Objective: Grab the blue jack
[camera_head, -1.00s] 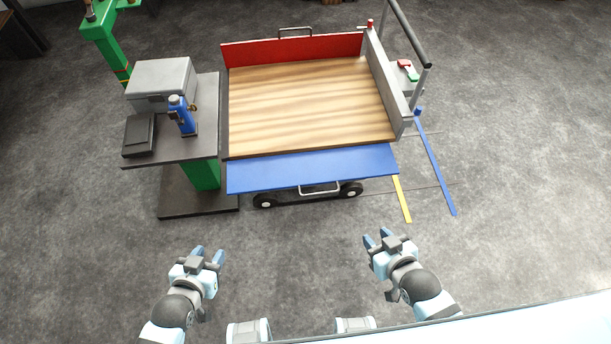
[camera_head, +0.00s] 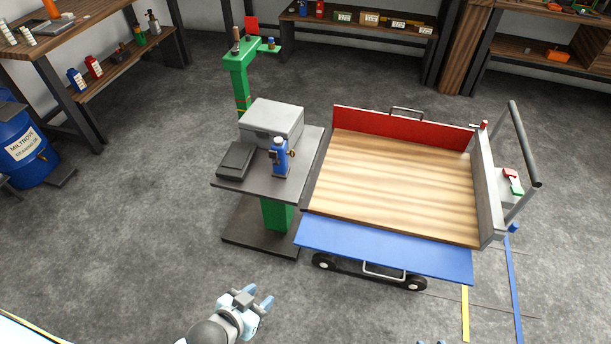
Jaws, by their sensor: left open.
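The blue jack (camera_head: 280,158) stands upright on the dark top of a small stand (camera_head: 231,179) with a green post. It is at the top's front right, in front of a grey box. My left gripper (camera_head: 259,302) is low in the view, well short of the stand, with its blue fingertips apart and nothing between them. Only the tips of my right gripper (camera_head: 431,342) show at the bottom edge, too little to tell their state.
A grey box (camera_head: 272,119) and a black case (camera_head: 236,160) share the stand. A flat cart (camera_head: 400,185) with a blue lowered side (camera_head: 385,248) stands close to its right. A blue drum (camera_head: 25,150) and workbench (camera_head: 80,40) are at left. Floor before the stand is clear.

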